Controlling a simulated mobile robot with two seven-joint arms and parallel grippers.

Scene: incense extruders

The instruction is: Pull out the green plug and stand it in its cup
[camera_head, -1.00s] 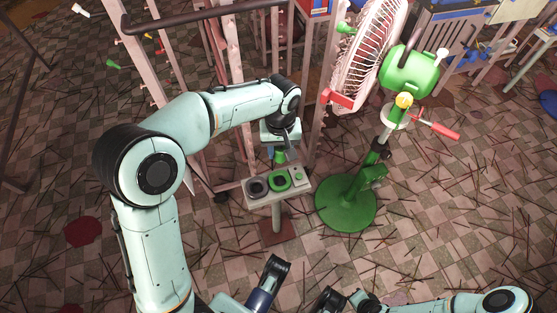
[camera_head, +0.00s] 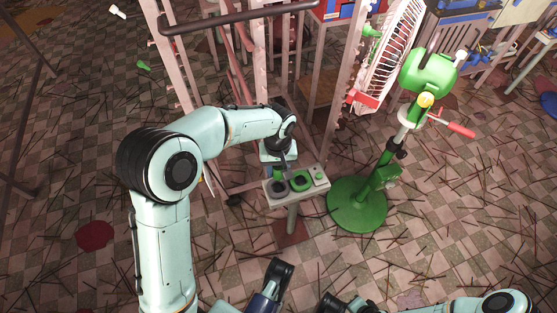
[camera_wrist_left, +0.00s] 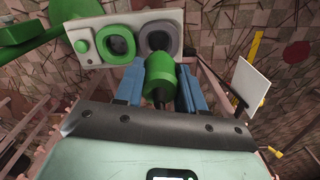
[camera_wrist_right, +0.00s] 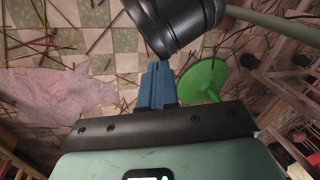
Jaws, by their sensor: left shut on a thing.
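The green plug (camera_wrist_left: 160,75) is between the blue fingers of my left gripper (camera_wrist_left: 158,88), which is shut on it. In the head view my left gripper (camera_head: 278,164) holds the plug (camera_head: 278,174) by the dark grey ring holder (camera_head: 278,188). That holder also shows in the left wrist view (camera_wrist_left: 160,38), just beyond the plug; whether they touch I cannot tell. A green ring holder (camera_head: 301,182) is beside it on the same panel (camera_head: 318,187); it also shows in the left wrist view (camera_wrist_left: 116,46). My right gripper (camera_wrist_right: 157,85) is shut and empty, its blue fingers together.
The panel carries a green button (camera_wrist_left: 82,46) and stands on a post. A green fan stand (camera_head: 358,205) is close to the panel's right. Pale racks (camera_head: 340,95) stand behind it. The tiled floor is littered with thin sticks.

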